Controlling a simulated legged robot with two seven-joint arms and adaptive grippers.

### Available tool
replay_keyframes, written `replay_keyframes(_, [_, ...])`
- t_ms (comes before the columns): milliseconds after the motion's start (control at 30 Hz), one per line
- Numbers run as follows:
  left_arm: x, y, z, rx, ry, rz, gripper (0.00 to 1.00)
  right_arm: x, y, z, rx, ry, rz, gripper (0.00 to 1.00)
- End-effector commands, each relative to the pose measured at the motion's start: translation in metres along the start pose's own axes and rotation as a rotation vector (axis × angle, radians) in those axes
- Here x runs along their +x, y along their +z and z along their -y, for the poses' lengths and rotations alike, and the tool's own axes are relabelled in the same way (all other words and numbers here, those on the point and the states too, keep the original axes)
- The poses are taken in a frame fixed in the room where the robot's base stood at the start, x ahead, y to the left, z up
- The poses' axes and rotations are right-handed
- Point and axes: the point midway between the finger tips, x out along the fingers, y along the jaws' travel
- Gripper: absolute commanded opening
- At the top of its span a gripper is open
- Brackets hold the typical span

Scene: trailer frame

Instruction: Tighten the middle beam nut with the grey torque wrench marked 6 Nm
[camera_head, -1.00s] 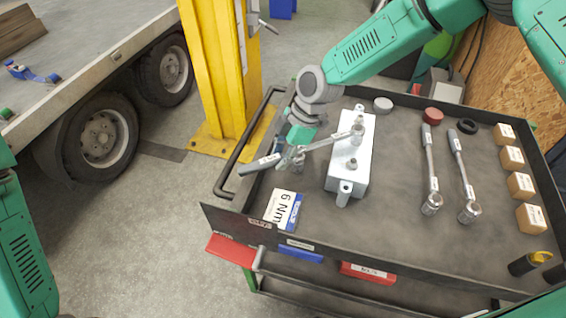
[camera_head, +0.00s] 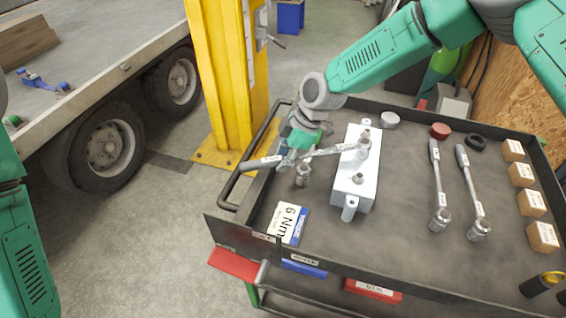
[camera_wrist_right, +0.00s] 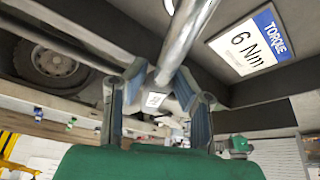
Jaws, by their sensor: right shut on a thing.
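My right gripper (camera_head: 290,156) is shut around the shaft of a grey wrench (camera_head: 328,152). The wrench lies roughly level above the cart, its handle end to the left and its head at the right. The head is over the silver block (camera_head: 355,190), which carries several upright metal fittings. I cannot tell whether the head touches one, or which is the middle beam nut. In the right wrist view the shaft (camera_wrist_right: 186,38) runs between the fingers. A card marked 6 Nm (camera_head: 288,222) lies on the cart and also shows there (camera_wrist_right: 247,48). My left gripper is out of view.
The dark cart top (camera_head: 400,232) has raised edges. A small metal socket (camera_head: 303,175) stands below my right gripper. Two more wrenches (camera_head: 438,190) (camera_head: 470,195) lie at right, near several small boxes (camera_head: 532,203). A yellow post (camera_head: 226,75) and a trailer (camera_head: 75,100) are at left.

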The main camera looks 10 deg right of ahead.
Motion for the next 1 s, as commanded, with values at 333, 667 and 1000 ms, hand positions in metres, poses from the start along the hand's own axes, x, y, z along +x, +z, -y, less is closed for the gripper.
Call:
replay_keyframes(333, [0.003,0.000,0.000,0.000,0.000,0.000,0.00,0.000,0.000,-0.008,0.028,0.017,-0.001,0.00])
replay_keyframes(667, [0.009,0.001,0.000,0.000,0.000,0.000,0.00,-0.001,0.002,-0.033,0.132,0.063,0.002,0.00])
replay_keyframes(1000, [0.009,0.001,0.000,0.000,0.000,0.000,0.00,-0.002,0.002,-0.035,0.142,0.067,0.000,0.00])
